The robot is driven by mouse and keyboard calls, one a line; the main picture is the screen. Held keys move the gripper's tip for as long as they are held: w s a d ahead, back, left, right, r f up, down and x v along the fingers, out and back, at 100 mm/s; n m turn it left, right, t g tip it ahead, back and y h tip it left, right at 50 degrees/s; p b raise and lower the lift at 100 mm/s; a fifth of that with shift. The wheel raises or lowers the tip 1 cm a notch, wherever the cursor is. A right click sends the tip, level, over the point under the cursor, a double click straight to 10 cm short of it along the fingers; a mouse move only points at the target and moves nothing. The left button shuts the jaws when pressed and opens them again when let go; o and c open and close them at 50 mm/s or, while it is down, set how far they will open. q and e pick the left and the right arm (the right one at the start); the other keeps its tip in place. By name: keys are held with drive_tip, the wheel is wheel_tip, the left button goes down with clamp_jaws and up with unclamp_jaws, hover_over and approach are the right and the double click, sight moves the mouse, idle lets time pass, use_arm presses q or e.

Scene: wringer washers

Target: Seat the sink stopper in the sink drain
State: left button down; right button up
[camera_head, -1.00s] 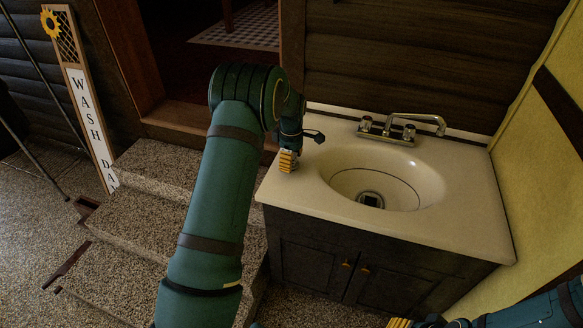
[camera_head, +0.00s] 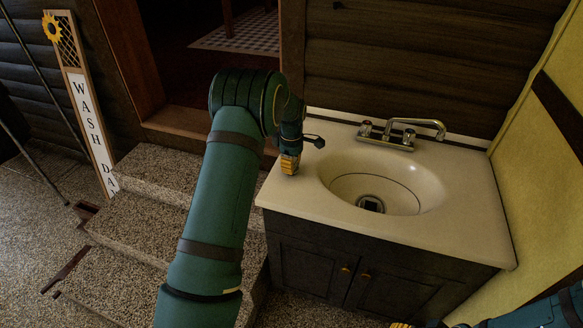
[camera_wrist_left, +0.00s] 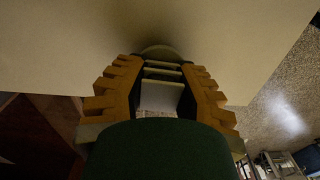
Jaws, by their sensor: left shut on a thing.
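My left gripper (camera_head: 290,164) is over the left end of the countertop, pointing down, left of the basin. In the left wrist view, its yellow-orange ridged fingers (camera_wrist_left: 160,85) are shut on a rounded grey-brown thing, which seems to be the sink stopper (camera_wrist_left: 158,51). Its far edge shows between the fingertips and the rest is hidden. The stopper cannot be made out in the head view. The sink drain (camera_head: 370,204) is a dark round opening with a metal rim at the basin's bottom, right of the gripper. My right gripper (camera_head: 402,325) barely shows at the bottom edge.
The oval sink basin (camera_head: 410,185) is set in a cream countertop (camera_head: 470,220) on a dark cabinet (camera_head: 310,262). A chrome faucet (camera_head: 400,135) stands behind it. Stone steps (camera_head: 150,205) lie left, and a yellow wall (camera_head: 540,150) is at right.

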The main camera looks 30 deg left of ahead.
use_arm(q)
drive_tip(key=shift+s, duration=0.1)
drive_tip(key=shift+r+p, duration=1.85)
drive_tip(key=shift+r, duration=0.6)
